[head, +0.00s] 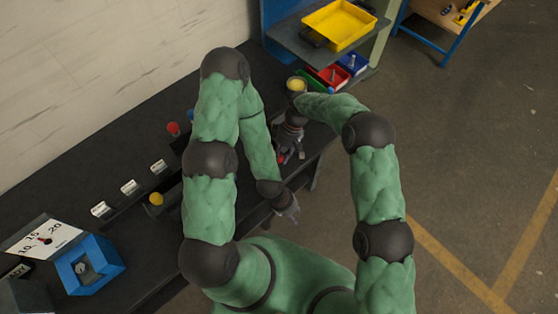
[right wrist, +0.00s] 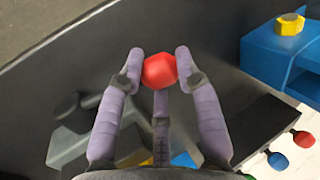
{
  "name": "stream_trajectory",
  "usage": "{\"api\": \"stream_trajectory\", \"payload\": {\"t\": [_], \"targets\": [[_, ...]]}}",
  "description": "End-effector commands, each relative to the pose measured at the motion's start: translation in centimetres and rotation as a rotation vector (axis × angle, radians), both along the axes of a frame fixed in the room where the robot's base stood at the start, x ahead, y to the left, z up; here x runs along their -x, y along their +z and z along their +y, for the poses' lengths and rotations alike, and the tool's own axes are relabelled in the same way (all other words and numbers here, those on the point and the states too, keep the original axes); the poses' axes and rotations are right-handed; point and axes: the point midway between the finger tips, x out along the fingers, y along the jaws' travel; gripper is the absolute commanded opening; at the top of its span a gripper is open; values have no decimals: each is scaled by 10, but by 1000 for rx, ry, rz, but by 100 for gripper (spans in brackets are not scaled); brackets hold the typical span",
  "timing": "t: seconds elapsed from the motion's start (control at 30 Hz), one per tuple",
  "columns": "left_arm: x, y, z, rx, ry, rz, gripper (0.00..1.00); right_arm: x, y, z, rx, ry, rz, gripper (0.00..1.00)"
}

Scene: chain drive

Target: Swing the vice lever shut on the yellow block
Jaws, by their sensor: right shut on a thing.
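My right gripper (right wrist: 155,70) is shut on a red knob (right wrist: 159,71), with fingers on both sides of it. In the head view my right gripper (head: 287,152) is over the bench near its front edge, and a little red shows at it. A grey body (right wrist: 75,145) with a dark rounded part lies below the hand; I cannot tell if it is the vice. A yellow patch (right wrist: 146,161) shows between the fingers and may be the yellow block. The lever's arm is not clear. My left gripper (head: 287,207) hangs by the bench's front edge; its fingers are too small to read.
A blue fixture (right wrist: 275,55) with a yellow hexagonal piece (right wrist: 290,24) stands along the bench. A blue box (head: 88,266) stands at the lower left. A yellow tray (head: 339,25) is on the shelf at the back. The floor (head: 450,150) on the right is clear.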

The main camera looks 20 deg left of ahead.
Motion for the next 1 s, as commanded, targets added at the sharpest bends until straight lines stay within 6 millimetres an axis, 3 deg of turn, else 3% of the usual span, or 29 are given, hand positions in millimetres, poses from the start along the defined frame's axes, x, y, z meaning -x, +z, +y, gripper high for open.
{"api": "stream_trajectory", "payload": {"t": [0.1,0.43,1.0], "targets": [[0,-17,0,0,0,0,40,-7,6,1,-41,-5,74,0],[0,-44,0,0,0,0,40,-17,24,-3,-118,-3,256,0],[0,-52,0,0,0,0,40,-21,34,-5,-148,-4,328,0]]}}
